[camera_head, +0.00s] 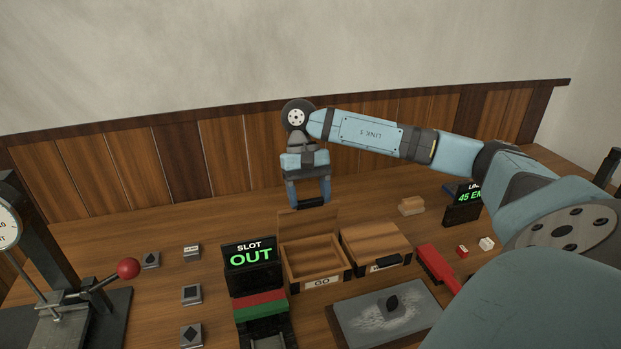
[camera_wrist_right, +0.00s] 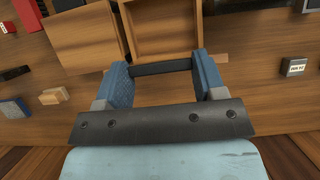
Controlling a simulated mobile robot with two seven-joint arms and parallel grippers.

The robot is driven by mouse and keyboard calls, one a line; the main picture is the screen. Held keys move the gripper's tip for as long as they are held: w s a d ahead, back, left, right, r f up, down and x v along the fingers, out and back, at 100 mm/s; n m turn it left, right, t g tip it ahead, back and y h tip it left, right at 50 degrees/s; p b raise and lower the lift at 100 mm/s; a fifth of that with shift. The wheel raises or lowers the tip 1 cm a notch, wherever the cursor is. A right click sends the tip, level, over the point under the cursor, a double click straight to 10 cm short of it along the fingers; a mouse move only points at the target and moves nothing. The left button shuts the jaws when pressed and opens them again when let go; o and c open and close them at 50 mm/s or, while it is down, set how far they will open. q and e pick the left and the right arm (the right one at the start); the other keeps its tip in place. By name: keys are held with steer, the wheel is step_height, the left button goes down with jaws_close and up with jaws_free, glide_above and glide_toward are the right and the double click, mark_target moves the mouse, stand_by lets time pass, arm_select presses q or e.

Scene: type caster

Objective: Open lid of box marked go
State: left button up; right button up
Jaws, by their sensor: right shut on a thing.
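The wooden box marked GO (camera_head: 321,282) stands on the table in the middle of the head view. Its lid (camera_head: 308,220) is up at the back, roughly upright, and the empty-looking inside shows. My right gripper (camera_head: 309,203) is above the raised lid, shut on its dark handle (camera_wrist_right: 163,68), which spans the two blue fingers in the right wrist view. The open box (camera_wrist_right: 168,28) also shows beyond the fingers there. My left gripper is not in view.
A second wooden box (camera_head: 375,243) with its lid closed stands right beside it. The SLOT OUT display (camera_head: 250,254) is close on the left. A grey slab (camera_head: 370,325) lies in front, with a red-handled tool (camera_head: 436,264) to the right.

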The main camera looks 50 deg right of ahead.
steer(key=shift+w+d+g+y+p, duration=0.4)
steer(key=shift+w+g, duration=0.2)
steer(key=shift+w, duration=0.05)
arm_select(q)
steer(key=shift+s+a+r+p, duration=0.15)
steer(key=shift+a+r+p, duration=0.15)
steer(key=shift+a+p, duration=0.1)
arm_select(e)
steer(key=shift+w+d+f+g, duration=0.25)
steer(key=shift+w+g, duration=0.2)
steer(key=shift+g, duration=0.05)
steer(key=shift+y, duration=0.3)
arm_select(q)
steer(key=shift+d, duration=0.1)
arm_select(e)
steer(key=shift+f, duration=0.1)
